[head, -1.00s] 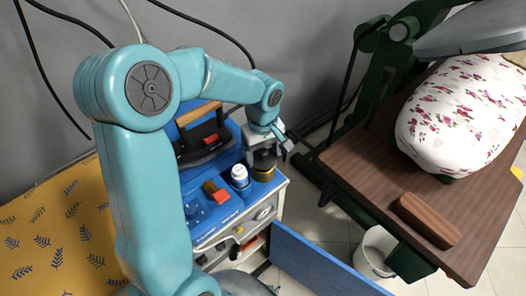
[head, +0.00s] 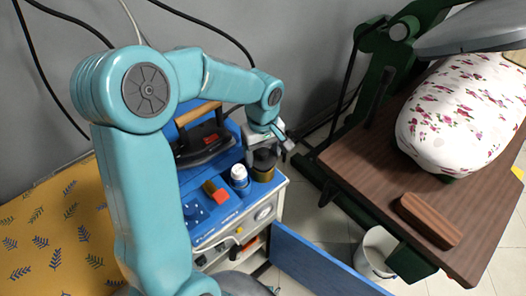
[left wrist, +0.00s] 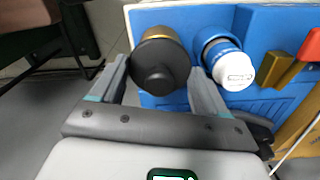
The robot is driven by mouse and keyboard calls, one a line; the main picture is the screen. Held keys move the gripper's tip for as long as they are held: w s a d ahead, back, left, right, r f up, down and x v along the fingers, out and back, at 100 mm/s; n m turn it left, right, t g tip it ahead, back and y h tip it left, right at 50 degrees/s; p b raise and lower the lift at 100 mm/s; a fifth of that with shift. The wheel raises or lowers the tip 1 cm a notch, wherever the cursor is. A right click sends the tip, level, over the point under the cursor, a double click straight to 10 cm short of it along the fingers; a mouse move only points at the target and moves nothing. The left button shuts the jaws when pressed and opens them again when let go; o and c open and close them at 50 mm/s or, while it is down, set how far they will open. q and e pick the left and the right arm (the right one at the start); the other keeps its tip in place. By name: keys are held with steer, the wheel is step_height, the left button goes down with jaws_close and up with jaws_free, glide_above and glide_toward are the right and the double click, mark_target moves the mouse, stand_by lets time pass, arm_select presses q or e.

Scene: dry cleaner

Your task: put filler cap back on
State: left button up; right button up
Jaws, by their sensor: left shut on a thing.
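The black filler cap (head: 264,158) is between the fingers of my left gripper (head: 266,151). The left wrist view shows the cap (left wrist: 153,76) from above, with a finger on each side, and my left gripper (left wrist: 158,66) is shut on it. The brass filler neck (head: 263,175) is directly below the cap on the blue-topped machine. Its gold rim (left wrist: 163,33) shows behind the cap in the left wrist view. I cannot tell whether the cap is seated or still slightly apart. My right gripper is not in view.
A white bottle with a blue label (head: 240,176) stands close beside the neck. An iron (head: 203,144) and a red switch (head: 221,196) are on the blue top (head: 202,232). A blue door panel (head: 318,262) sticks out at the front. A brown pressing table (head: 365,160) is at right.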

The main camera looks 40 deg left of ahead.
arm_select(q)
steer(key=shift+f+b, duration=0.2)
steer(key=shift+b, duration=0.2)
stand_by(0.8)
steer(key=o, duration=1)
steer(key=shift+o, duration=0.2)
steer(key=shift+r+p, duration=2.6)
steer(key=shift+r, duration=0.95)
